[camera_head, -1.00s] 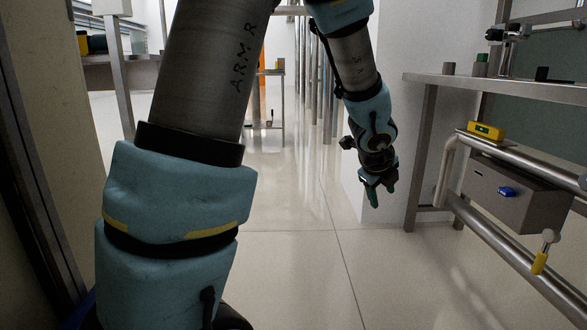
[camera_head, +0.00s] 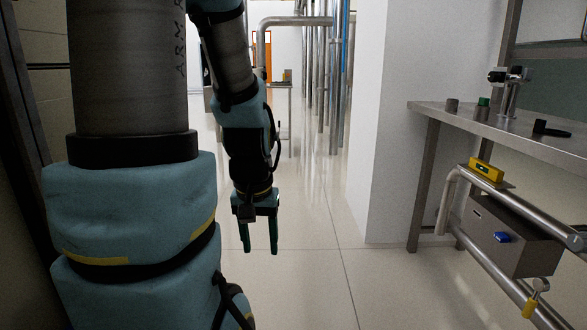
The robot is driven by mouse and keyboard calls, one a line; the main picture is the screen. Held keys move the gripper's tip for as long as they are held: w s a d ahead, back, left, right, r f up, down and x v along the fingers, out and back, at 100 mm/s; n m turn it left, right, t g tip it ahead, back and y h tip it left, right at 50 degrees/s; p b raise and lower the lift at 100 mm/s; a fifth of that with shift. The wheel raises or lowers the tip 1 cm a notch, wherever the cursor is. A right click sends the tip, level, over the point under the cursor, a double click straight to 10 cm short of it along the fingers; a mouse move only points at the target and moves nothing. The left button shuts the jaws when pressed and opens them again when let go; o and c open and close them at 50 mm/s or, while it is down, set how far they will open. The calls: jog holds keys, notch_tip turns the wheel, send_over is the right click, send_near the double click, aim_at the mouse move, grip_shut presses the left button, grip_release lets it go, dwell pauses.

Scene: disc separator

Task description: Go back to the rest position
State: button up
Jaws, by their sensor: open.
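My gripper (camera_head: 259,238) hangs at the end of my arm, left of centre, with its two green fingers pointing down. The fingers are apart and nothing is between them. The gripper is over the pale tiled floor, clear of the bench and pipes on the right. My arm's large blue and grey links fill the left side of the view and hide what is behind them.
A metal bench (camera_head: 500,122) at the right carries small dark and green-topped parts. Below it are a pipe rail (camera_head: 510,203), a yellow level (camera_head: 486,170) and a grey box (camera_head: 493,232). A white wall column (camera_head: 393,150) stands beside it. The floor (camera_head: 330,285) ahead is open.

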notch_tip(320, 180, up, 33)
jog(key=p, duration=3.1)
